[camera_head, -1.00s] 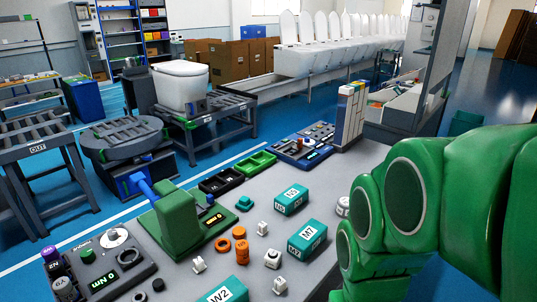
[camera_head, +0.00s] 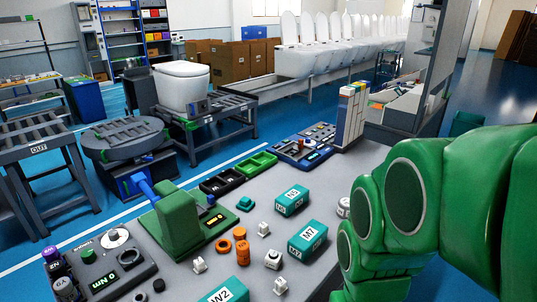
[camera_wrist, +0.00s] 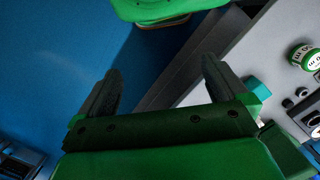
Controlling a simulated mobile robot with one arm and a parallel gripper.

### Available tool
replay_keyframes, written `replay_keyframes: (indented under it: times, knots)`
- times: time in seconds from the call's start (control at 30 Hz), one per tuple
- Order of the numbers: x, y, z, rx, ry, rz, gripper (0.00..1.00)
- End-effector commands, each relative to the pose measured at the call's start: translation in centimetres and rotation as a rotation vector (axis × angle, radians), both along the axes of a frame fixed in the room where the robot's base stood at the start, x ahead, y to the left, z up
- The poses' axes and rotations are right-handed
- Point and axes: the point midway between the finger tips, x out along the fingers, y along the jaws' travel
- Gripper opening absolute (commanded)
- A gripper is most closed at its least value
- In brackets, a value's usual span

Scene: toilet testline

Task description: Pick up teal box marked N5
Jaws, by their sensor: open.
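A second teal box marked M7 (camera_head: 307,241) is nearer and to the right. A third, marked W2 (camera_head: 224,294), is cut off by the bottom edge. My gripper (camera_wrist: 158,85) is open and empty in the wrist view, beside the table edge over the blue floor. A teal piece (camera_wrist: 258,87) shows just right of its right finger; I cannot tell which object it is.
Green and black trays (camera_head: 257,163) lie behind. My green arm covers the right side.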

Motion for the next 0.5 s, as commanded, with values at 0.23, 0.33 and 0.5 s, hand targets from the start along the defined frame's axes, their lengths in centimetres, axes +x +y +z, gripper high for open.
replay_keyframes:
  times: [0.23,0.33,0.5]
  knots:
    - [2.4,-2.1,-0.6,-0.073,0.030,0.137,1.00]
    - [4.2,-3.5,-0.9,-0.122,0.051,0.233,1.00]
    - [7.4,-5.6,-1.4,-0.201,0.090,0.401,1.00]
